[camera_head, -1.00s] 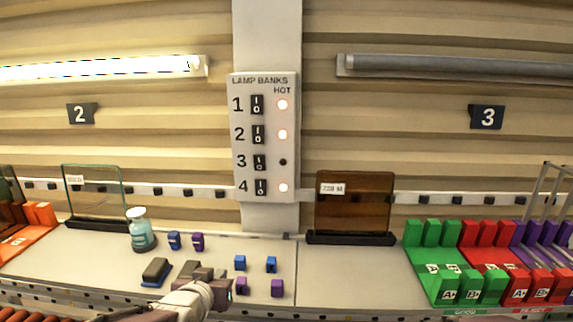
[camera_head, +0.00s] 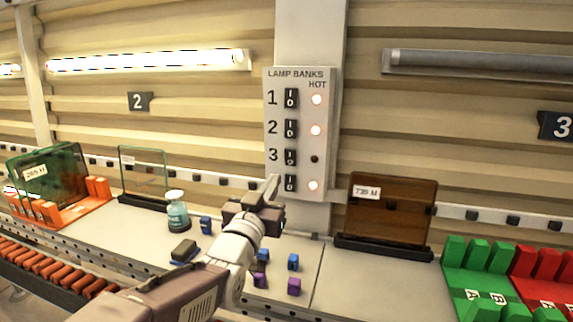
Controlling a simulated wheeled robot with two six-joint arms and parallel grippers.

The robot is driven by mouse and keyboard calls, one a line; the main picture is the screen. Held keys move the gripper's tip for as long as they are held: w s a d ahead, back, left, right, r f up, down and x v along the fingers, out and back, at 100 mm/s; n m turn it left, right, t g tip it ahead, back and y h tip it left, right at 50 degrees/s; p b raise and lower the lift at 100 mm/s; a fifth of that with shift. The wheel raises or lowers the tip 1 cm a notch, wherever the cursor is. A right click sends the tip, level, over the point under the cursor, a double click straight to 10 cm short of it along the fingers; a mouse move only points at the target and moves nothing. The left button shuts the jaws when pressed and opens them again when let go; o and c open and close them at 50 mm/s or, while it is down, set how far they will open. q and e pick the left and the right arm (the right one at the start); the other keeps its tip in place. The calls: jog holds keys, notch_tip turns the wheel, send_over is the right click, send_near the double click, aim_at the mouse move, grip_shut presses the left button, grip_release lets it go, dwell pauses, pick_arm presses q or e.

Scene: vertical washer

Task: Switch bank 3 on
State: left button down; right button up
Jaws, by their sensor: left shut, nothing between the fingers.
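The white lamp banks panel (camera_head: 301,90) is on the wall post, with rocker switches numbered in a column and a HOT light beside each. The bank 3 switch (camera_head: 290,157) shows, and its HOT light (camera_head: 314,159) is dark. The other HOT lights glow. The tube lamp over sign 3 (camera_head: 470,63) is unlit. My left gripper (camera_head: 272,188) is shut and empty, its fingertips pointing up just below and left of the bank 4 switch (camera_head: 290,183) in the picture. It hides the panel's lower left corner and the number 4. I cannot tell whether it touches the panel. My right gripper is not in view.
A brown glass pane (camera_head: 390,215) stands in a black base right of the panel. Green racks (camera_head: 480,275) stand at the right.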

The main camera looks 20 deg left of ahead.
aim_at(290, 154)
pick_arm(q)
jog(key=w+p, duration=0.1)
jog(key=w, duration=0.2)
jog(key=w+r+p, duration=0.1)
jog(key=w+p, duration=0.1)
jog(key=w, duration=0.1)
jog(key=w+r+p, duration=0.1)
jog(key=w, duration=0.3)
jog(key=shift+d, duration=0.15)
jog(key=shift+w+f+p, duration=0.15)
jog(key=shift+w+p, duration=0.15)
jog(key=shift+w, duration=0.15)
